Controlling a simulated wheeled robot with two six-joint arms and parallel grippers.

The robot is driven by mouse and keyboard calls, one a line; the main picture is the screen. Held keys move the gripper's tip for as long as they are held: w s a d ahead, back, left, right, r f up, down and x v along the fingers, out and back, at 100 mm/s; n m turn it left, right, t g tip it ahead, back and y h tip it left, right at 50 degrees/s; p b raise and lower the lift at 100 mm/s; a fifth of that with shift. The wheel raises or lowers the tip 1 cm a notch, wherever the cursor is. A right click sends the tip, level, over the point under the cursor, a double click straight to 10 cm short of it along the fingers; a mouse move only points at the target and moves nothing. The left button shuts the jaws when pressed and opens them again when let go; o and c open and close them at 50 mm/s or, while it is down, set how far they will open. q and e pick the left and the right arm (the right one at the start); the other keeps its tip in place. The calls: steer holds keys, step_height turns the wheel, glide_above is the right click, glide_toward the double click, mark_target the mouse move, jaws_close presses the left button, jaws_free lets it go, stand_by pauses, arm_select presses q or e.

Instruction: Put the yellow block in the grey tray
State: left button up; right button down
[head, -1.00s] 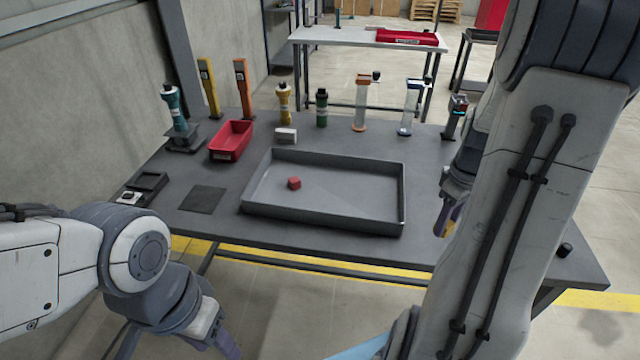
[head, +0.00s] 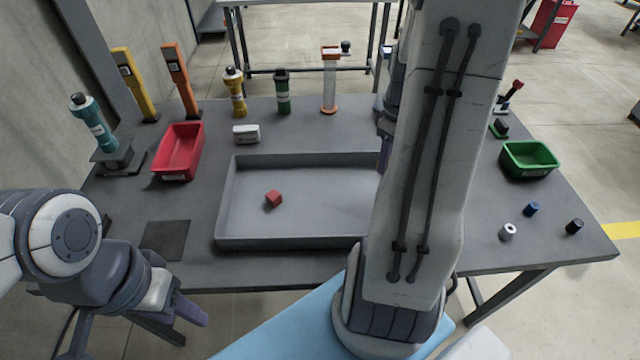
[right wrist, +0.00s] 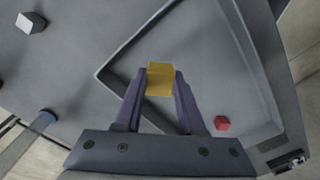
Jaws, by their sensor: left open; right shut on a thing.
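The grey tray (head: 290,242) lies on the table, partly covered by my right arm in the head view; it also fills much of the right wrist view (right wrist: 215,60). A red block (head: 273,199) lies inside it. The yellow block (right wrist: 160,78) is held between the fingertips of my right gripper (right wrist: 160,92), which is shut on it. In the wrist view the block appears over the tray; its height is hard to tell. In the head view it is hidden and only a bit of that gripper shows behind the arm. My left gripper (head: 188,312) is open and empty before the table's front edge.
A red bin (head: 178,152) and a white block (head: 246,134) stand behind the tray at left. Several upright tools line the back. A green bin (head: 530,158) and several small cylinders are at right. A dark square mat (head: 166,240) lies left of the tray.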

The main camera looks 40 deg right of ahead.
glide_above(339, 192)
step_height(339, 192, down, 6)
steer(key=shift+w+f, duration=0.1)
steer(key=shift+f, duration=2)
steer(key=shift+f, duration=0.15)
steer(key=c, duration=0.5)
jaws_free()
